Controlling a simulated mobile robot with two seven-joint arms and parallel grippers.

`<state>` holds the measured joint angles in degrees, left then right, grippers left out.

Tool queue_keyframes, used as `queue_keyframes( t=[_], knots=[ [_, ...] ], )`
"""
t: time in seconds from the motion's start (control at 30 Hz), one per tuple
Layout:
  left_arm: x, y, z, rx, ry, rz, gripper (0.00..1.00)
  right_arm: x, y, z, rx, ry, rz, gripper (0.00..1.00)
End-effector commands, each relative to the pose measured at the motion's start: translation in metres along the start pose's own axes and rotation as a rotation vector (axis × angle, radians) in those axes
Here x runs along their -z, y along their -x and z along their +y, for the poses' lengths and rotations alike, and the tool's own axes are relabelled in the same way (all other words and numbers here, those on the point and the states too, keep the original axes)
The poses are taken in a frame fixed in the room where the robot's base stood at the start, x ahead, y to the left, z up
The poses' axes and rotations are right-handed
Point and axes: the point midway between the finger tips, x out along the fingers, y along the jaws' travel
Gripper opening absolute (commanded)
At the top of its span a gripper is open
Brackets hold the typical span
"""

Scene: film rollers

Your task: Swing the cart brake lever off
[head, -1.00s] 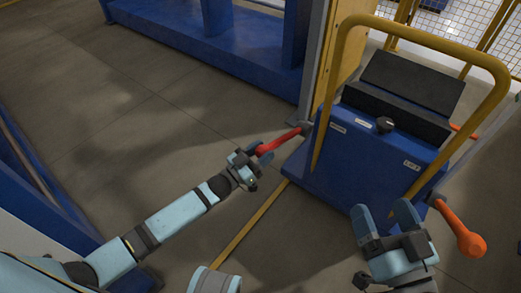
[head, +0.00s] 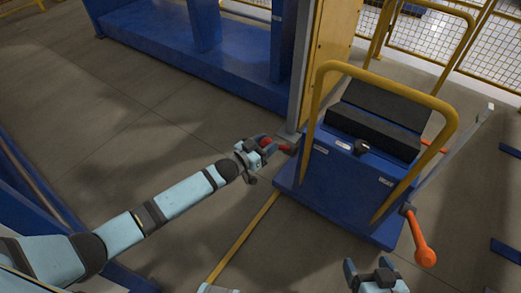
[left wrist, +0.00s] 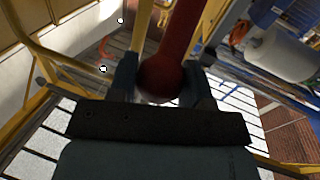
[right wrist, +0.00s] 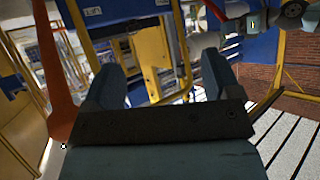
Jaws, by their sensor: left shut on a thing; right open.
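The blue cart (head: 335,185) has a yellow hoop handle and a lever on each side. My left gripper (head: 262,147) is shut on the red lever (head: 281,148) at the cart's left side. In the left wrist view the red lever's rounded knob (left wrist: 160,80) sits between the fingers. The orange lever (head: 422,243) hangs at the cart's right side, its knob low. My right gripper (head: 368,266) is open and empty, left of and below the orange lever. The right wrist view shows an orange-red lever (right wrist: 57,85) left of the open fingers, apart from them.
A black control box (head: 378,125) and a black knob (head: 361,147) are on the cart. A blue frame (head: 190,55) and a yellow panel (head: 327,55) stand behind it. Mesh fencing (head: 430,38) runs at the back. The floor left of the cart is clear.

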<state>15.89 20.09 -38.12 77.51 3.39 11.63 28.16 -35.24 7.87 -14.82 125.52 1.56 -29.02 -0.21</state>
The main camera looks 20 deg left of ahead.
Motion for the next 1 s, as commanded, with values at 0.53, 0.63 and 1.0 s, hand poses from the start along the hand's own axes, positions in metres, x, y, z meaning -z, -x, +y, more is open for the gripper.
queue_keyframes(
  t=[0.53,0.63,1.0],
  knots=[
    [0.036,-0.048,-0.009,-0.001,-0.001,0.005,0.02,0.000,0.002,0.002,-0.007,0.005,-0.016,0.83],
    [0.036,-0.050,-0.009,0.000,-0.001,0.005,0.01,0.000,0.002,0.002,-0.008,0.005,-0.015,0.83],
    [0.038,-0.050,-0.010,0.000,-0.001,0.006,0.46,0.000,0.002,0.002,-0.007,0.005,-0.015,0.83]
  ],
)
